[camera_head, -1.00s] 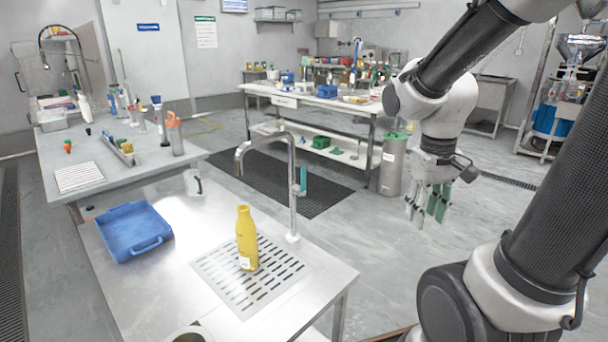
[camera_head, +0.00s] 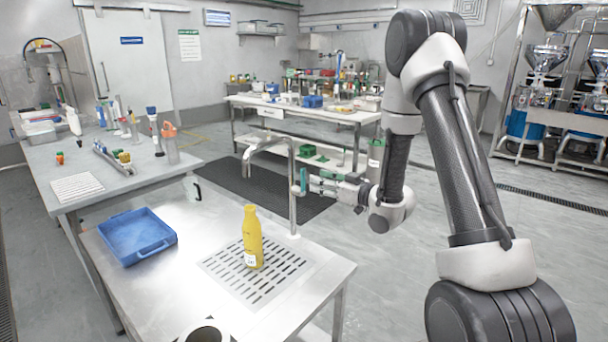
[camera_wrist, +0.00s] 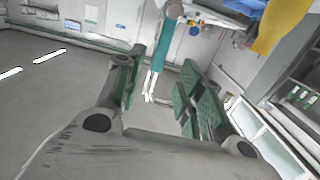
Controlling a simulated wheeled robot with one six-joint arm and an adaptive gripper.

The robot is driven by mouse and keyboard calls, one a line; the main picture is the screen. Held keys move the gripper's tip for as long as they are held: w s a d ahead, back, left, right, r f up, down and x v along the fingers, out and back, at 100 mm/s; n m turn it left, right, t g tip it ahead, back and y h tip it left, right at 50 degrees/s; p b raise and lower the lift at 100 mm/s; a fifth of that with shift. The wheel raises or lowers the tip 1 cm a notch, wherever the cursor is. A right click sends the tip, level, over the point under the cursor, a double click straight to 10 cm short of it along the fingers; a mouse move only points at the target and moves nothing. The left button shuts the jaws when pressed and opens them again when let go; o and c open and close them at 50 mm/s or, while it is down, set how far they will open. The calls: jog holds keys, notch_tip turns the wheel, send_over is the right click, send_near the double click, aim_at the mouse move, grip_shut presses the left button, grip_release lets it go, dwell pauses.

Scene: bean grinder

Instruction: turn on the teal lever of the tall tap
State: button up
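The tall tap (camera_head: 292,205) is a metal post with a bent spout at the edge of the steel table. Its teal lever (camera_head: 303,180) stands upright on the post's right side. My gripper (camera_head: 314,182) reaches in from the right at lever height, its green-padded fingertips close to the lever. In the wrist view my gripper (camera_wrist: 160,85) is open, and the teal lever (camera_wrist: 168,62) appears in the gap between the finger pads, beyond them or level with their tips. I cannot tell whether any pad touches it.
A yellow bottle (camera_head: 252,240) stands on the slotted drain plate (camera_head: 228,280) left of the tap. A blue tray (camera_head: 136,236) and a mug (camera_head: 193,188) are farther left. A cup (camera_head: 205,331) is at the front edge. The floor right of the table is clear.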

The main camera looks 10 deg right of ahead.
aim_at(304, 172)
jog(key=x, duration=0.5)
jog(key=r+x, duration=0.1)
jog(key=x, duration=0.1)
jog(key=shift+w+a+r, duration=0.1)
jog(key=shift+w+a, duration=0.15)
jog(key=shift+w, duration=0.15)
grip_shut()
